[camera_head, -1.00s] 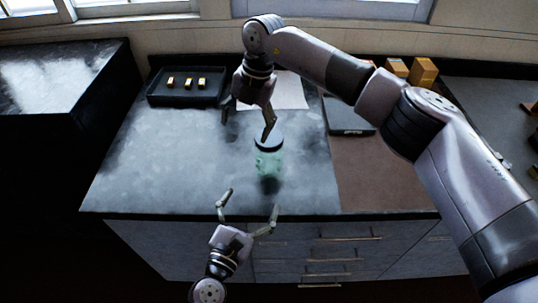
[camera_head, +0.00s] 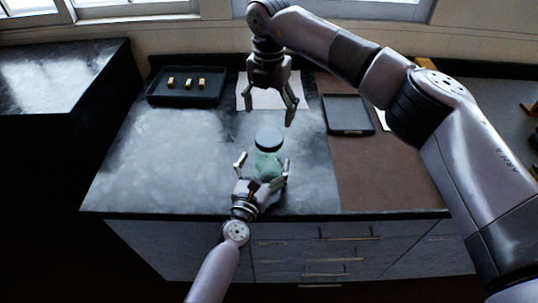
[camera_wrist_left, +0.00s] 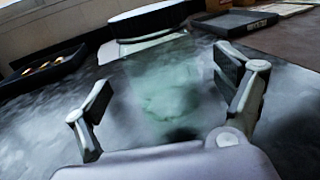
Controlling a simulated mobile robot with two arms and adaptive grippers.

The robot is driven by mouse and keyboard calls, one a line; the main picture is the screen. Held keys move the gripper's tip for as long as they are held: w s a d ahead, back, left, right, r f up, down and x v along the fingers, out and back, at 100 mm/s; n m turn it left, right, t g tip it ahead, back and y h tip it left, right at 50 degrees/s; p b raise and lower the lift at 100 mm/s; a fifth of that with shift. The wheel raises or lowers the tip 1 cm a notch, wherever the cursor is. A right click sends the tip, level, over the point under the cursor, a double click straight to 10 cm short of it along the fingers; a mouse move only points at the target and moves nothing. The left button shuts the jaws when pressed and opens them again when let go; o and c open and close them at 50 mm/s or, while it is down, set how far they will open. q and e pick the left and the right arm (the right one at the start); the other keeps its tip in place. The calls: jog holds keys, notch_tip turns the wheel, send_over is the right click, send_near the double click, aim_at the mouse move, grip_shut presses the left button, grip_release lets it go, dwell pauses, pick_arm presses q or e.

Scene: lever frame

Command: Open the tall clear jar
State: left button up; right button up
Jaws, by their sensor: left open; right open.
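The tall clear jar (camera_head: 268,163) stands upright on the dark counter near its front edge, with a black lid (camera_head: 268,138) on top and something pale green inside. In the left wrist view the jar (camera_wrist_left: 168,95) shows between my left gripper's fingers. My left gripper (camera_head: 264,167) is open at the jar's lower front, with a finger on either side of it; I cannot tell whether they touch the glass. My right gripper (camera_head: 274,114) is open and empty, above and behind the lid, fingers pointing down.
A black tray (camera_head: 210,98) with several small gold blocks is at the back left. A white sheet (camera_head: 257,101) lies behind the jar. The counter left of the jar is clear.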

aim_at(269, 137)
pick_arm(q)
jog(key=shift+x, duration=2.15)
jog(key=c, duration=2)
grip_shut()
pick_arm(e)
jog(key=shift+m, duration=0.5)
jog(key=m, duration=0.2)
jog(key=shift+m, duration=0.3)
jog(key=m, duration=0.4)
jog(key=shift+m, duration=0.4)
jog(key=shift+f+m, duration=0.3)
jog(key=shift+f, duration=3.75)
jog(key=shift+c, duration=0.5)
